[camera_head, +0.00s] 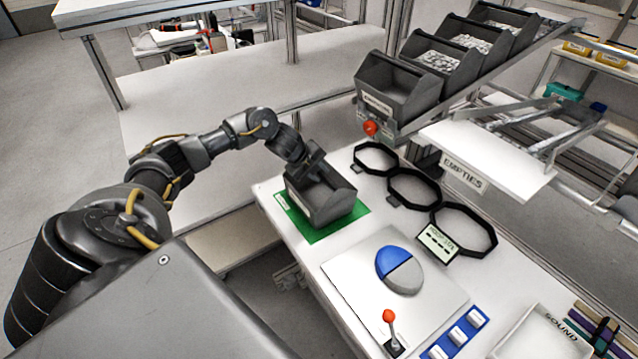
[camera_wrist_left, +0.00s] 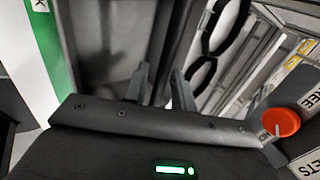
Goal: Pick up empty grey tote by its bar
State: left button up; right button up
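In the left wrist view the two fingers of my left gripper (camera_wrist_left: 159,76) are apart. The tote's dark grey inside (camera_wrist_left: 105,45) fills the left half, and a tote edge runs up between the fingers. Contact with the bar cannot be made out. My right gripper is not in view.
Several black ring holders (camera_head: 414,188) lie right of the tote. A blue-and-grey disc (camera_head: 400,270) and a red-knobbed lever (camera_head: 389,317) are nearer.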

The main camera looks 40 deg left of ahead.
pick_arm(q)
grip_shut()
